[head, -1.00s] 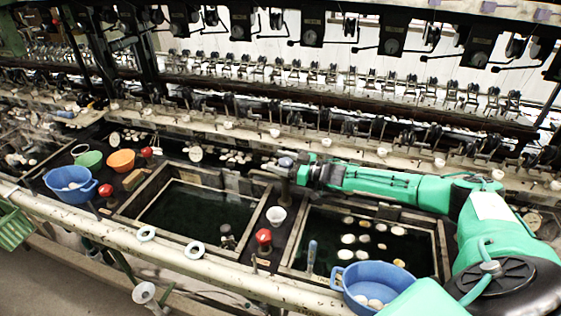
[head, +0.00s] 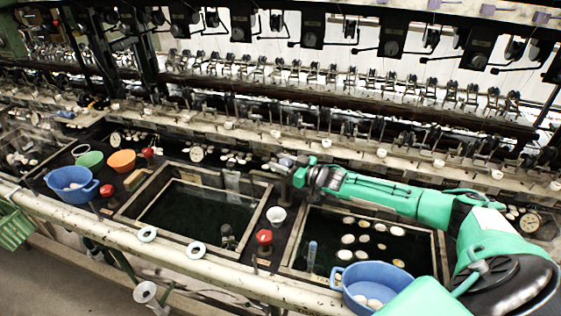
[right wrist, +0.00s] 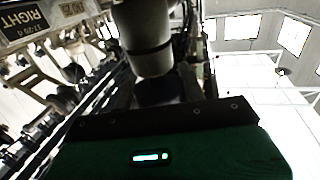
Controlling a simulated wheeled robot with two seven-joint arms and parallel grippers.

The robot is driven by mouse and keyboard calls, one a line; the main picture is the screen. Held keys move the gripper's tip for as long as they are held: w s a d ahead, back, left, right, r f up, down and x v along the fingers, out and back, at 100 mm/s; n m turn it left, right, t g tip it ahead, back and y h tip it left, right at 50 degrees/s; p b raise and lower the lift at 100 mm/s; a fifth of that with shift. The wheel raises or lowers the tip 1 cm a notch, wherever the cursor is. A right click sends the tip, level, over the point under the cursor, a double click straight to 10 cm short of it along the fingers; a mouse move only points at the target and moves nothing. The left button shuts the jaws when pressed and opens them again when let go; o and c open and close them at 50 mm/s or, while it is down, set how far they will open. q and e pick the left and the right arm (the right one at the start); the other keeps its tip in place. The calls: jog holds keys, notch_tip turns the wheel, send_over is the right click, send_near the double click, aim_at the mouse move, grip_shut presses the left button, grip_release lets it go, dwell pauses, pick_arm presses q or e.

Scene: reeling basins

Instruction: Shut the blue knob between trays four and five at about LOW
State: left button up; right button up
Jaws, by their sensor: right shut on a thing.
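My right gripper (head: 291,165) reaches in from the right in the head view, over the divider between the middle basin (head: 262,205) and the right basin (head: 440,245). It is shut on the blue knob (head: 284,161), of which only a small blue-grey part shows past the fingers. A dark post stands under it. In the right wrist view a grey cylinder (right wrist: 147,40) is close ahead, with a dark blue part (right wrist: 165,88) below it. The knob's pointer and any LOW mark cannot be made out. My left gripper is not in view.
A blue bowl (head: 347,283) stands at the right basin's front edge. Another blue bowl (head: 70,183) is at the left. Reeling machinery (head: 330,110) runs along the back.

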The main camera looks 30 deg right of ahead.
jog(key=shift+d+r+m+t+h+p, duration=0.1)
jog(key=shift+m+t+h+p, duration=0.35)
jog(key=shift+m+h+p, duration=0.75)
jog(key=shift+d+r+m+t+h+p, duration=0.1)
jog(key=shift+m+t+h+p, duration=0.55)
jog(key=shift+h+p, duration=0.8)
jog(key=shift+d+f+m+h+p, duration=0.15)
jog(key=shift+m+h+p, duration=0.6)
jog(key=shift+h, duration=0.4)
jog(key=shift+d+m+h+p, duration=0.15)
jog(key=shift+m+h+p, duration=0.55)
jog(key=shift+h, duration=0.4)
jog(key=shift+w, duration=0.1)
jog(key=o, duration=1)
jog(key=shift+c, duration=0.2)
